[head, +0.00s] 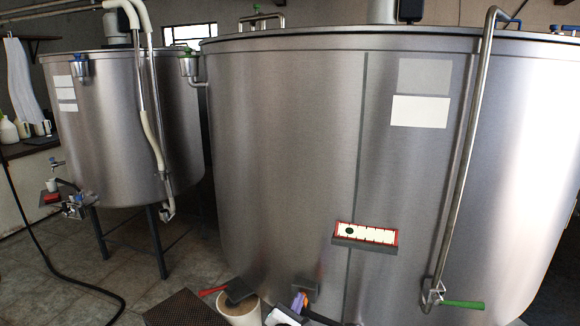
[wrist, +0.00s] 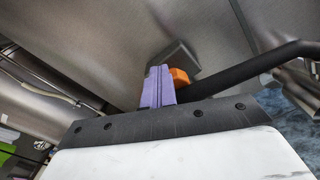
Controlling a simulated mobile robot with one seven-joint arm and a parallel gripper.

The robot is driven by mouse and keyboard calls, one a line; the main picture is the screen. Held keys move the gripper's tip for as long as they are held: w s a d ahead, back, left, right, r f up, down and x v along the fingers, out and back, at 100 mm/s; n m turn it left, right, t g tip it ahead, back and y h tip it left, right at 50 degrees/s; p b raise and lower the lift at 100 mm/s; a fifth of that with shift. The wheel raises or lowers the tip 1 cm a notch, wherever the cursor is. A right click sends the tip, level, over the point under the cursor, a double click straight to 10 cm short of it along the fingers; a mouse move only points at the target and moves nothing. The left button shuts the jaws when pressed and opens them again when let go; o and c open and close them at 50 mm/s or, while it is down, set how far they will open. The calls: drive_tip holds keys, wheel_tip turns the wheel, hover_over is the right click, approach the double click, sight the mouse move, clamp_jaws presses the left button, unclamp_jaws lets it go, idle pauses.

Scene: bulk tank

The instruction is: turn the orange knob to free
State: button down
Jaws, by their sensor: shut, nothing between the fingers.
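The orange knob (wrist: 179,76) shows in the wrist view just right of my purple fingertips. It sits below a grey box-like part (wrist: 173,56) on the steel tank wall, and the fingers hide its left side. My gripper (wrist: 158,72) is shut with nothing between its fingers. Its tips are close to the knob; I cannot tell whether they touch it. In the head view my gripper (head: 299,300) is low at the front of the large tank (head: 290,160). The knob is too small to make out there.
A black pipe (wrist: 240,70) runs right from beside the knob. A red-handled valve (head: 213,291) and a white bucket (head: 238,313) stand left of my gripper. A green-handled pipe (head: 462,304) is at right. A panel (head: 365,236) is above. A second tank (head: 115,130) stands left.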

drive_tip(key=shift+a+p, duration=0.1)
drive_tip(key=shift+p, duration=0.2)
drive_tip(key=shift+r, duration=0.15)
drive_tip(key=p+v, duration=0.1)
drive_tip(key=v, duration=0.5)
drive_tip(key=shift+r, duration=0.15)
